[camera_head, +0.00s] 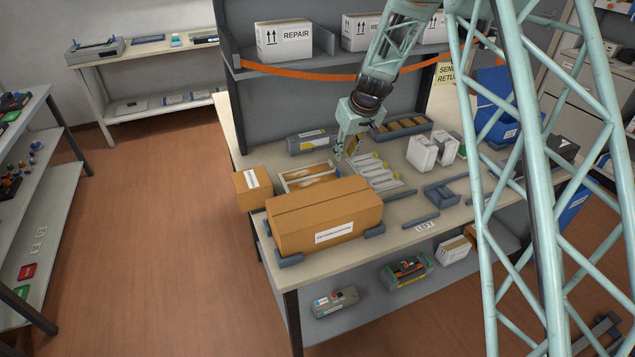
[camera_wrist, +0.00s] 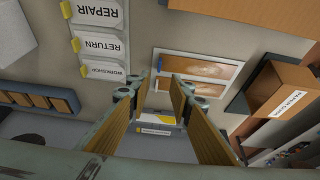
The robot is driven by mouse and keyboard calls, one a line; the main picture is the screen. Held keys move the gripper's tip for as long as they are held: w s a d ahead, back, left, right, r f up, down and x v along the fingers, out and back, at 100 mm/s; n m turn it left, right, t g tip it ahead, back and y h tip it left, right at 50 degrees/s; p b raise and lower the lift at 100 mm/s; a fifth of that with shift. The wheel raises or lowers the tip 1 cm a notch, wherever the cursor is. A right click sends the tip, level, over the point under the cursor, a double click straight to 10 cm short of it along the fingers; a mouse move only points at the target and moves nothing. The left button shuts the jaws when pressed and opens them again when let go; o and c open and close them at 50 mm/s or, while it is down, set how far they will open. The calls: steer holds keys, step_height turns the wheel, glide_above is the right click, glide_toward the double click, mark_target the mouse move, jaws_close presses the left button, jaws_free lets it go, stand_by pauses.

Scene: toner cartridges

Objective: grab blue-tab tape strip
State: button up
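A white-framed tray (camera_wrist: 240,70) holding two brown tape strips lies on the workbench. The strip with the blue tab is the upper one in the wrist view (camera_wrist: 203,67); its small blue tab (camera_wrist: 160,62) sticks out at the left end. The other strip (camera_wrist: 198,88) has a yellow-orange tab, partly between my fingertips in that view. The head view shows the tray (camera_head: 287,186) behind the large box. My gripper (camera_wrist: 158,84) is open and empty, brown pads facing each other, above the tab end of the tray. It also shows in the head view (camera_head: 344,154).
A large cardboard box (camera_head: 325,213) stands in front of the tray, a small box (camera_head: 253,186) to its left. White labels with yellow tabs (camera_head: 375,170) lie right of it. A grey cartridge (camera_head: 312,141) is behind, under the overhanging shelf (camera_head: 300,66).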

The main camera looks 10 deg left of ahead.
glide_above(338, 171)
steer(key=s+d, duration=0.1)
steer(key=s, duration=0.1)
steer(key=shift+f, duration=2.95)
steer(key=shift+f, duration=0.1)
steer(key=shift+b+x, duration=0.55)
steer(key=shift+x, duration=1.95)
steer(key=shift+d, duration=0.15)
jaws_close()
